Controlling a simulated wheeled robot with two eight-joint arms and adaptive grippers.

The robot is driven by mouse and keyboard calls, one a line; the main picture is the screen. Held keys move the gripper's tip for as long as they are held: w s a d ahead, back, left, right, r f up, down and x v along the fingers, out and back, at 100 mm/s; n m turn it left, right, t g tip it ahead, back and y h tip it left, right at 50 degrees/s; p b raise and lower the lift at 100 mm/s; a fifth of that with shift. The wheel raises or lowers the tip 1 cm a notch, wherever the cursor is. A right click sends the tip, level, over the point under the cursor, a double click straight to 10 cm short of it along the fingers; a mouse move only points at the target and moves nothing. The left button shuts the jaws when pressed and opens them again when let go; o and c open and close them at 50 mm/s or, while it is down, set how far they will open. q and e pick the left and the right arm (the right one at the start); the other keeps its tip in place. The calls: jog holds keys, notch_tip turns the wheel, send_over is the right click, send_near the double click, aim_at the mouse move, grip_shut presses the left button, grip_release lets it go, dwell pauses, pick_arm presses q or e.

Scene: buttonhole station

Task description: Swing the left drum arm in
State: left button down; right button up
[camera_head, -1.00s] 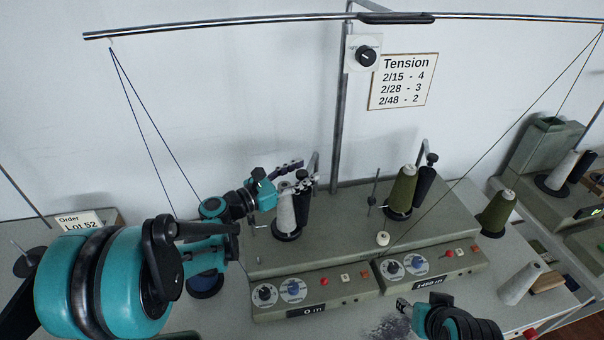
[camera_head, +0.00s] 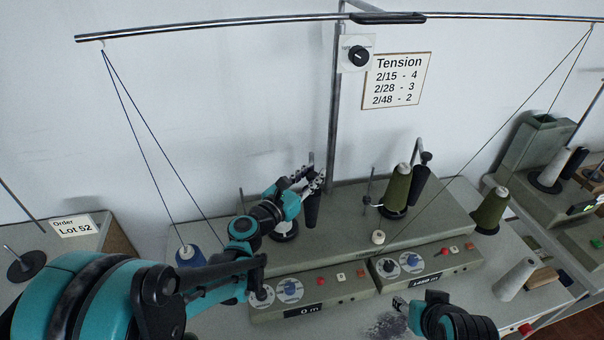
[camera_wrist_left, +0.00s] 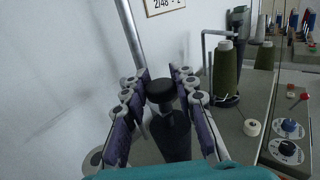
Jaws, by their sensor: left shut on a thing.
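The left drum arm carries a black drum (camera_head: 312,208) at the left winding head, which hangs upright below my left gripper (camera_head: 311,179). My left gripper is shut on its upper end. In the left wrist view the two fingers (camera_wrist_left: 163,92) stand on either side of the round black top of the drum (camera_wrist_left: 170,135). The white cone beside it is mostly hidden behind my gripper in the head view. My right gripper (camera_head: 400,304) is low at the front, apart from the drum; its jaw opening is unclear.
The right head holds an olive cone (camera_head: 397,190) with its own black drum (camera_head: 420,184). A blue cone (camera_head: 190,256) stands left of the machine (camera_head: 345,255). Threads run up to the overhead rail (camera_head: 230,25). A vertical pole (camera_head: 335,110) rises close behind my left gripper.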

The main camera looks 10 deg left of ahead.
pick_arm(q)
jog(key=shift+w+d+n+t+y, duration=0.1)
jog(key=shift+d+n+t+y, duration=0.25)
jog(key=shift+d+y, duration=0.25)
jog(key=shift+a, duration=0.1)
jog(key=c, duration=1.2)
grip_release()
jog(key=v, duration=1.2)
